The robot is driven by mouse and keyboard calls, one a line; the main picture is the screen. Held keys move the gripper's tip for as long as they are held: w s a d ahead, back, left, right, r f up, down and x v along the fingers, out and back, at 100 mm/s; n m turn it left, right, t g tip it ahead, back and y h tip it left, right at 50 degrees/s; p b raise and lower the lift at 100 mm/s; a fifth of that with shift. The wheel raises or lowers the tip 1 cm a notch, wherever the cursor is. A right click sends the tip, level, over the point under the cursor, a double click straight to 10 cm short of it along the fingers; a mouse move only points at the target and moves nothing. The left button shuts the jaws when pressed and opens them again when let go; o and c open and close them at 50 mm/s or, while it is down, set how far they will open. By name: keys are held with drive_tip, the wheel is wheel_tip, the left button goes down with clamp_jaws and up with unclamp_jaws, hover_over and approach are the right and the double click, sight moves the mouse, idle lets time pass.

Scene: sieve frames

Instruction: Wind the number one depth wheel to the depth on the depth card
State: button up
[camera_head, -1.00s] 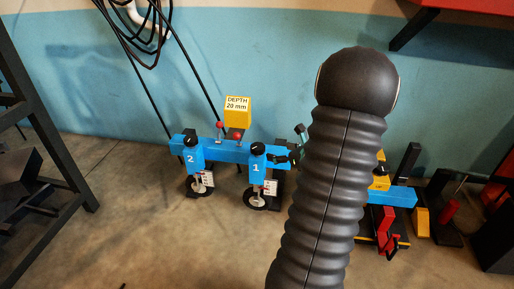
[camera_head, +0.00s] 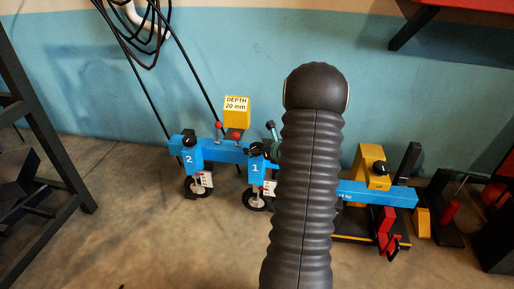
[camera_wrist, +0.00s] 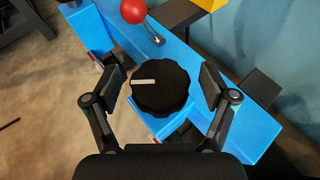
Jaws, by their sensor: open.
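The number one depth wheel (camera_head: 256,201) hangs at the bottom of the blue post marked 1 (camera_head: 256,168), with a white scale plate (camera_head: 269,187) beside it. The post's black knob (camera_head: 256,149) also shows in the wrist view (camera_wrist: 160,89), a scalloped disc with a white pointer line towards the left. My gripper (camera_wrist: 165,84) is open, one finger on each side of the knob, with gaps showing. In the head view my arm hides most of the gripper. The yellow depth card (camera_head: 237,103) reads "DEPTH 20 mm". The small scale marks are unreadable.
A second blue post (camera_head: 191,158) with its own knob and wheel stands to the left. A red-ball lever (camera_wrist: 133,11) stands close to the knob. A yellow bracket (camera_head: 371,162) stands to the right on the blue beam (camera_head: 378,194). The floor in front is clear.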

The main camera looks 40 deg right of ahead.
drive_tip(key=c, duration=1.2)
drive_tip(key=shift+n+y+p, duration=0.4)
drive_tip(key=shift+y, duration=0.1)
